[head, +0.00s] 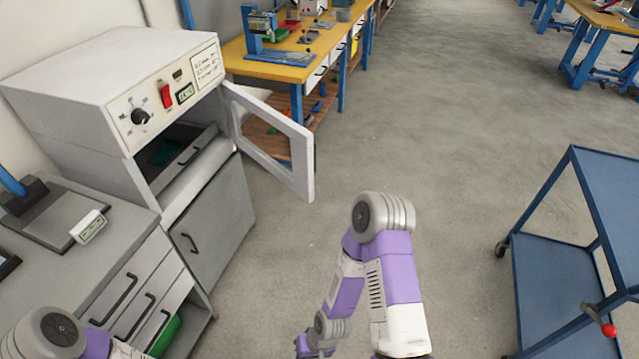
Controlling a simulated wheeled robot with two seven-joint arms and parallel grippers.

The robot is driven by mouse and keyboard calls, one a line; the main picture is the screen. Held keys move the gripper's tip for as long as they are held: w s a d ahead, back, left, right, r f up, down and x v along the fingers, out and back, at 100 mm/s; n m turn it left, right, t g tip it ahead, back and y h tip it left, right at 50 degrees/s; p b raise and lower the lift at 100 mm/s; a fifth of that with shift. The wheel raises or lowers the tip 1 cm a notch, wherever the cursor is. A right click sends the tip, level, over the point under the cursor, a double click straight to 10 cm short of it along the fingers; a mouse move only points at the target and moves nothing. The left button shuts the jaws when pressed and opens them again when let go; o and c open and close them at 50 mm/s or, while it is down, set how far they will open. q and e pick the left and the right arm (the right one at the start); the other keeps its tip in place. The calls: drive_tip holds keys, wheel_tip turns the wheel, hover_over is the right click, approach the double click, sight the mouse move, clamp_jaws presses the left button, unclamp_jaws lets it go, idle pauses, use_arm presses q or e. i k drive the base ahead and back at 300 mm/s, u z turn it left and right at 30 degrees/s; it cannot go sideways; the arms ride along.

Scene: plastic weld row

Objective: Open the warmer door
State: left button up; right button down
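The warmer (75,75) is a white cabinet at the left, with a dark knob, a red switch and a small display on its front panel. Its door (304,160), a white frame around a see-through window, stands swung wide open, attached at the right side of the opening. Inside the dark chamber a greenish item and a small handle are partly seen. My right arm is folded in the lower middle, apart from the door; the end near its gripper (312,347) is small and dark, so its fingers are unclear. My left gripper is out of view; only part of that arm shows bottom left.
A grey cabinet (222,215) stands below the warmer. A counter with drawers (130,285) is at the left. A blue cart (605,185) stands at the right. A yellow-topped workbench (285,72) is behind the door. The floor between is clear.

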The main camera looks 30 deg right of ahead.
sight(302, 144)
drive_tip(key=z, duration=0.4)
drive_tip(key=i, duration=0.95)
drive_tip(key=u, duration=0.55)
